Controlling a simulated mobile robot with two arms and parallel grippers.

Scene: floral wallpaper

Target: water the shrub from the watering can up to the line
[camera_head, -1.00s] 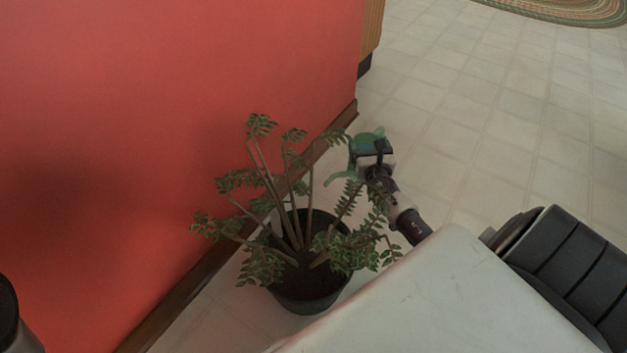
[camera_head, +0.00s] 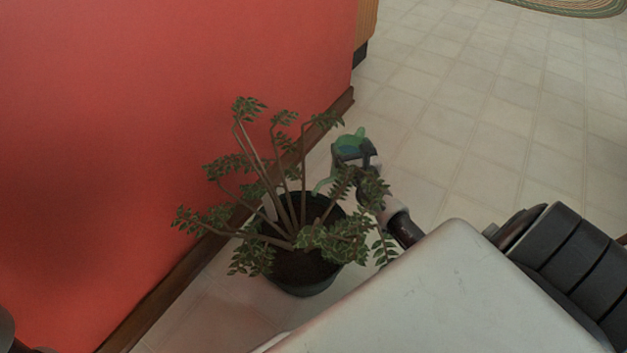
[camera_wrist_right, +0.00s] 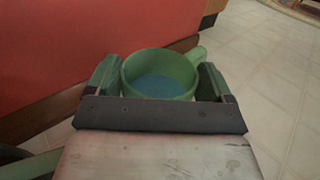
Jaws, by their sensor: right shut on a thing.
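The shrub (camera_head: 285,195) has several leafy stems and stands in a dark round pot (camera_head: 302,283) on the floor. A narrow pale piece shows inside the pot; I cannot make out a line. The green watering can (camera_head: 350,135) is beside the pot's upper right, with its spout reaching left toward the stems. My right gripper (camera_head: 355,152) is shut on the can, partly behind leaves. In the right wrist view, the can (camera_wrist_right: 195,54) sits between both fingers (camera_wrist_right: 158,88), with blue water (camera_wrist_right: 160,86) inside. The can looks about upright. My left gripper is not seen.
A red wall (camera_head: 180,90) with a brown baseboard (camera_head: 190,273) runs close along the shrub's left side. Tiled floor (camera_head: 480,120) is clear to the right. A braided rug (camera_head: 575,7) lies at the far top right.

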